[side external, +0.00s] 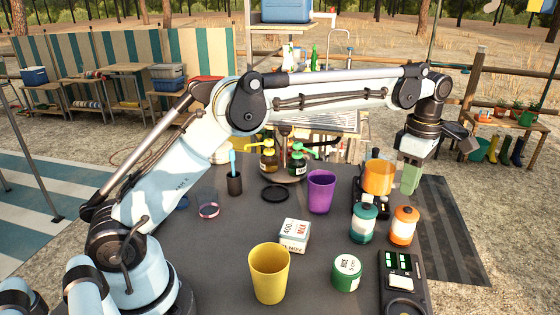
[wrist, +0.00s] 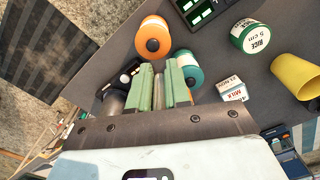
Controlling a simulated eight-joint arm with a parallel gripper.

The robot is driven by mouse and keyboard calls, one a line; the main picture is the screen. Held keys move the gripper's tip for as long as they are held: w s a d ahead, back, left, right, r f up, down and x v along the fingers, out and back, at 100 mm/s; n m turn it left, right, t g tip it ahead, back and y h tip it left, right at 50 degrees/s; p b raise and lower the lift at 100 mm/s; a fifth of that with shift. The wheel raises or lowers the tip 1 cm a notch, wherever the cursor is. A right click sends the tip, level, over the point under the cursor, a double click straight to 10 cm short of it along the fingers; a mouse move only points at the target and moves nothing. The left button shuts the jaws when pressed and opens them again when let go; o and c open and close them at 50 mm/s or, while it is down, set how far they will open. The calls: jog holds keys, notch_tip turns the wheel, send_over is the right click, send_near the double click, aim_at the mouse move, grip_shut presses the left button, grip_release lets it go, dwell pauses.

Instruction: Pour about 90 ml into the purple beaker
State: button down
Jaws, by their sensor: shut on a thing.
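The purple beaker (side external: 320,192) stands upright on the dark table, near the middle of the side view. I do not see it in the wrist view. My gripper (side external: 410,178), with green fingers, is to the right of the purple beaker and higher than the table. An orange cup (side external: 378,177) is right against the left of the fingers, looks upright, and my gripper appears shut on it. The fingers hide the grip itself. In the wrist view the fingers (wrist: 166,88) are close together, and the orange cup cannot be made out.
A teal canister (side external: 362,223) and an orange canister (side external: 403,226) stand below my gripper. A milk box (side external: 294,236), a yellow cup (side external: 269,275), a rice can (side external: 346,273) and a black device with green displays (side external: 398,262) are nearer the front. Pump bottles (side external: 268,158) stand behind.

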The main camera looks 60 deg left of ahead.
aim_at(371, 144)
jog(key=shift+a+r+h, duration=0.1)
jog(key=shift+a+h, duration=0.05)
jog(key=shift+h, duration=0.15)
jog(key=shift+s+a+r+t+h, duration=0.15)
jog(key=shift+s+a+t+h, duration=0.05)
jog(key=shift+a+t+h, duration=0.25)
jog(key=shift+s+a+r+t+h, duration=0.15)
jog(key=shift+a+r+t+h, duration=0.15)
jog(key=shift+r+h, duration=0.3)
jog(key=shift+s+a+r+t+h, duration=0.15)
jog(key=shift+a+r+h, duration=0.3)
jog(key=shift+h, duration=0.2)
jog(key=a+h, duration=0.1)
jog(key=h, duration=0.1)
jog(key=s+a+t, duration=0.1)
jog(key=shift+a+r+h, duration=0.25)
jog(key=shift+a+h, duration=0.05)
jog(key=shift+h, duration=0.1)
jog(key=shift+s+a+r+t+h, duration=0.15)
jog(key=shift+a+t+h, duration=0.1)
jog(key=shift+h, duration=0.25)
jog(key=shift+s+a+f+t+h, duration=0.15)
jog(key=shift+t+h, duration=0.1)
jog(key=shift+h, duration=0.25)
jog(key=shift+a+r+t+h+p, duration=0.15)
jog(key=shift+a+t+h+p, duration=0.15)
jog(key=shift+h+p, duration=0.25)
jog(key=shift+s+a+r+h, duration=0.1)
jog(key=shift+r+h, duration=0.05)
jog(key=shift+h, duration=0.1)
